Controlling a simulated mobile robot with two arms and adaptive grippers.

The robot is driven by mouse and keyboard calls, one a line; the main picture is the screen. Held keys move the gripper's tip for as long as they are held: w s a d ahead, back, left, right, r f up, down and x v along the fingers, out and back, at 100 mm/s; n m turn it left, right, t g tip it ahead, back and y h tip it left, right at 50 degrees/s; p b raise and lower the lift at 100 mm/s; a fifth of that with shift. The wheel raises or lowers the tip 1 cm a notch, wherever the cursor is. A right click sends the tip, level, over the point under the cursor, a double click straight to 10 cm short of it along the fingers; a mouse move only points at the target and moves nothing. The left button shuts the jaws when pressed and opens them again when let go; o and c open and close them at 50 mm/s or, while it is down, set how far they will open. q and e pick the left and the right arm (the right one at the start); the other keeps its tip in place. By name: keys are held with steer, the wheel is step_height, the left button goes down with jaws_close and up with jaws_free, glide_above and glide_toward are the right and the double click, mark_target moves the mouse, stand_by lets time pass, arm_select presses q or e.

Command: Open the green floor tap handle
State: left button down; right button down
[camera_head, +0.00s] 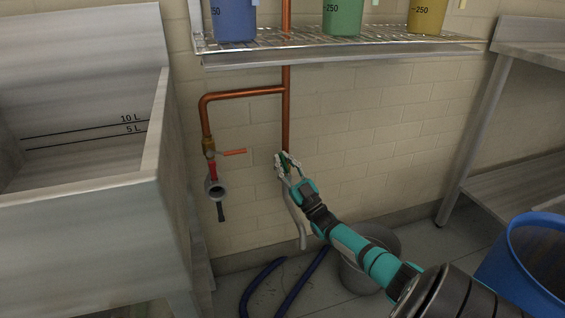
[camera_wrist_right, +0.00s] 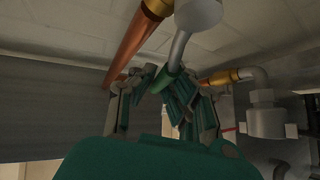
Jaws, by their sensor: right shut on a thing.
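The green floor tap handle (camera_wrist_right: 168,82) shows in the right wrist view just below a grey curved pipe. My right gripper (camera_head: 286,163) is at the lower end of the vertical copper pipe in the head view. Its fingers are closed around the handle and cover most of it, so its exact angle is hard to tell. The tap's grey spout (camera_head: 301,228) hangs down beside my gripper. My left gripper is in neither view.
A second tap with an orange-red lever (camera_head: 234,152) is on the left copper branch. A steel sink (camera_head: 95,225) stands left and a shelf with beakers (camera_head: 350,55) hangs above. A grey bucket (camera_head: 358,280), blue hose (camera_head: 262,285) and blue barrel (camera_head: 530,270) stand below.

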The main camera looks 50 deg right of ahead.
steer(key=shift+f, duration=0.1)
steer(key=c, duration=1.3)
jaws_free()
steer(key=shift+s, duration=0.1)
steer(key=v, duration=1.2)
